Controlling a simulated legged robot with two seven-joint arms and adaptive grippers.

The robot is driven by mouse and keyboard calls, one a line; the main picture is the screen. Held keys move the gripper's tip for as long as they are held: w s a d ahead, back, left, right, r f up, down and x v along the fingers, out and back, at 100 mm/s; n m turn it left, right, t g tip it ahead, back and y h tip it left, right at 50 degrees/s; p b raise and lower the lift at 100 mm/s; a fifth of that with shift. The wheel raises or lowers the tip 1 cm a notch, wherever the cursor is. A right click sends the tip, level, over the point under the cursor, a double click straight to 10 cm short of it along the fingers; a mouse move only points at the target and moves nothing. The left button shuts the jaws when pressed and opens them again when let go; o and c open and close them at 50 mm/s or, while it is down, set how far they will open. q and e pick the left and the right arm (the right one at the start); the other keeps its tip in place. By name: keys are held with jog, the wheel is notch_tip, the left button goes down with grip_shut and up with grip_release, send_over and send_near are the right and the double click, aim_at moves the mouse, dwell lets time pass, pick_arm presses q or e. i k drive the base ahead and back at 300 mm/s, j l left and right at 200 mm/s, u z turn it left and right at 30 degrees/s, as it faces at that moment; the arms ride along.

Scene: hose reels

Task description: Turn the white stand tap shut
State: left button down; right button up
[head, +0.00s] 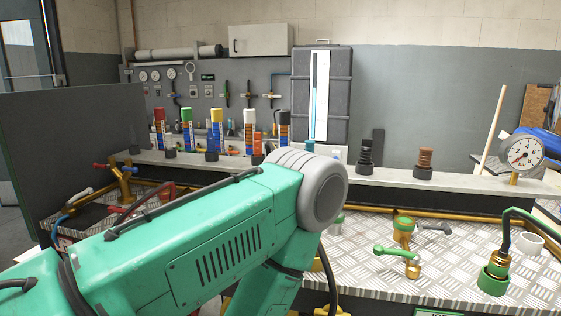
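No tap in the head view is plainly marked as the white stand tap. At the left, a brass stand (122,180) has a red lever and a pale, whitish lever (76,193) beside it. At the right, a brass fitting with a green lever (393,252) sits on the metal plate, with a grey lever (436,228) behind it. My large green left arm crosses the lower left and middle and hides part of the bench. Neither my left nor my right gripper shows.
A pressure gauge (522,153) stands at the right. Several coloured tubes line the back ledge (390,177). A dark panel (55,140) stands at the left. Chequered plate (350,255) lies bare between fittings.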

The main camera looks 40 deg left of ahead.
aim_at(69, 202)
jog(key=u, duration=2.6)
